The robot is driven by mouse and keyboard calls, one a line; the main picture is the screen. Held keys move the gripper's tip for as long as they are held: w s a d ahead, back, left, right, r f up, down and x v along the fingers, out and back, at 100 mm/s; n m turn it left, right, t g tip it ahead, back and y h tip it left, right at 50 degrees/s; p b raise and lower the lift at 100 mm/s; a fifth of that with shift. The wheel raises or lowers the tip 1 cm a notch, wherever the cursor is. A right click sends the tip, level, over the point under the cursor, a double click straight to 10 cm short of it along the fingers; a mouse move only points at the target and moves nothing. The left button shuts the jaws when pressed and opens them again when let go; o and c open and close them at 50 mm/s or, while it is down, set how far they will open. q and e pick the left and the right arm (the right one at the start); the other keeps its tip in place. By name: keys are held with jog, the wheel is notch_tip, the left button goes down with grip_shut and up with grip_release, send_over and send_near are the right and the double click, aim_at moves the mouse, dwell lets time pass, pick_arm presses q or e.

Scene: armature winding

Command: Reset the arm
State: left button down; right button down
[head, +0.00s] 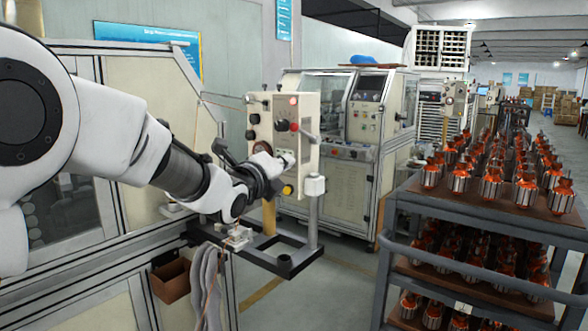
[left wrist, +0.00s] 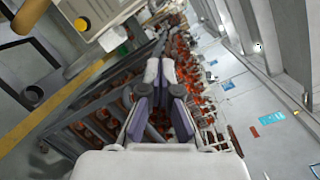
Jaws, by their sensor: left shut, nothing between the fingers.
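My left arm reaches in from the left in the head view. My left gripper (head: 286,160) is in front of the cream control box (head: 262,112) with its red and black knobs, near its lower part. In the left wrist view the two fingers of the gripper (left wrist: 160,72) are together, with nothing between them. There the control box (left wrist: 101,14) with a yellow button (left wrist: 82,24) shows at the upper left, apart from the fingers. Whether the gripper touches the box in the head view cannot be told. My right gripper is not in view.
A dark rack (head: 460,212) on the right carries several orange-and-silver armatures (head: 491,186) on its shelves. A metal bracket (head: 286,262) stands out below the gripper. A machine cabinet (head: 345,160) stands behind. The aisle between bracket and rack shows bare floor.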

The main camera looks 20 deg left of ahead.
pick_arm(q)
notch_tip(320, 180, down, 22)
jog(key=w+g, duration=0.1)
jog(key=g, duration=0.3)
jog(key=s+f+n+g+y, duration=0.15)
jog(key=s+f, duration=0.25)
jog(key=f, duration=0.7)
jog(key=s+f+n+g, duration=0.2)
jog(key=s+f+g, duration=0.15)
jog(key=f, duration=0.75)
jog(key=s+a+f+n+g, duration=0.1)
jog(key=s+f+n+g, duration=0.25)
jog(key=s+f, duration=0.7)
jog(key=s+a+f+n+g, duration=0.1)
jog(key=s+f+n+g, duration=0.35)
jog(key=s, duration=0.95)
jog(key=s+a+f+n+y, duration=0.1)
jog(key=s+f+n, duration=0.1)
jog(key=s+n, duration=1.1)
jog(key=n, duration=0.3)
jog(key=shift+f+g, duration=0.4)
